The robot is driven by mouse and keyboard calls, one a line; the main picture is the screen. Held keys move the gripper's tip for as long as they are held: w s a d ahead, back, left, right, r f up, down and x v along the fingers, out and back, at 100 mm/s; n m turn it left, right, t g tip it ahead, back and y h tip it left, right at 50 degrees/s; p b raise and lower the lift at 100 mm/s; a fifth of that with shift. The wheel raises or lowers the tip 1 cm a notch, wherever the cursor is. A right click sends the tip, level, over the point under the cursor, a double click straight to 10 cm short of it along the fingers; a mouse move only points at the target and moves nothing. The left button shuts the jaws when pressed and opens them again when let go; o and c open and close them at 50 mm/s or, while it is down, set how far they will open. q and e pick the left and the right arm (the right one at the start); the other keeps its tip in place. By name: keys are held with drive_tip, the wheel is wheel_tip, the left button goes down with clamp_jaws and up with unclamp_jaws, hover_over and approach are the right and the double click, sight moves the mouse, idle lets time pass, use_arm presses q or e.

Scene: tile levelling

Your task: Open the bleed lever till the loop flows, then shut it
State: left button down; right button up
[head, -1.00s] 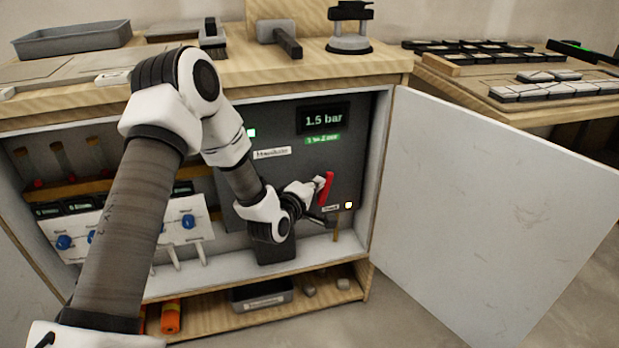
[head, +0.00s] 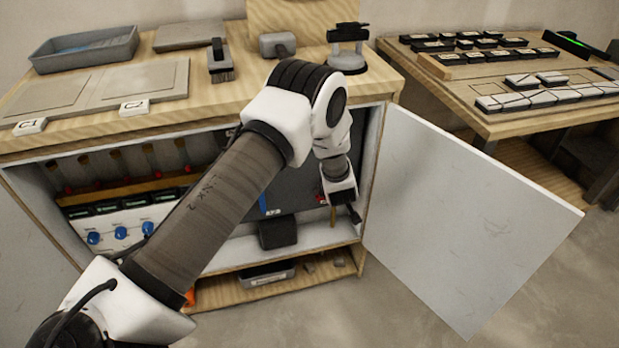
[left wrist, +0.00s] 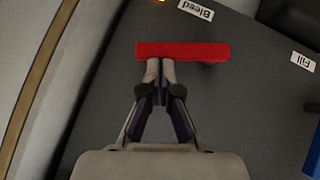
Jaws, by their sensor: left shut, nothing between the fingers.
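In the head view only a small red piece of the lever (head: 322,199) shows, beside my left wrist. My right gripper is in neither view.
A white "Fill" label (left wrist: 303,62) and a blue part (left wrist: 312,155) are on the panel. The open cabinet door (head: 460,210) stands to the right. Blue knobs (head: 120,233) are at the left inside. A worktop (head: 65,125) with tools is above.

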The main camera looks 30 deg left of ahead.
use_arm(q)
drive_tip(key=shift+w+d+f, duration=0.3)
drive_tip(key=shift+w+f, duration=0.05)
drive_tip(key=shift+f, duration=0.25)
drive_tip(key=shift+w+d+f, duration=0.25)
drive_tip(key=shift+w+f, duration=0.05)
drive_tip(key=shift+f, duration=0.25)
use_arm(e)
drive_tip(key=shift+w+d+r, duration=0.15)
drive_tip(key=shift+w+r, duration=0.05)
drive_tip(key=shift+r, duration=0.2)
use_arm(q)
drive_tip(key=s+d+r+p, duration=0.2)
drive_tip(key=r, duration=0.3)
drive_tip(key=s+d+r+p, duration=0.2)
drive_tip(key=d+r, duration=0.1)
drive_tip(key=r, duration=0.3)
drive_tip(key=shift+s+d, duration=0.2)
drive_tip(key=shift+s, duration=0.05)
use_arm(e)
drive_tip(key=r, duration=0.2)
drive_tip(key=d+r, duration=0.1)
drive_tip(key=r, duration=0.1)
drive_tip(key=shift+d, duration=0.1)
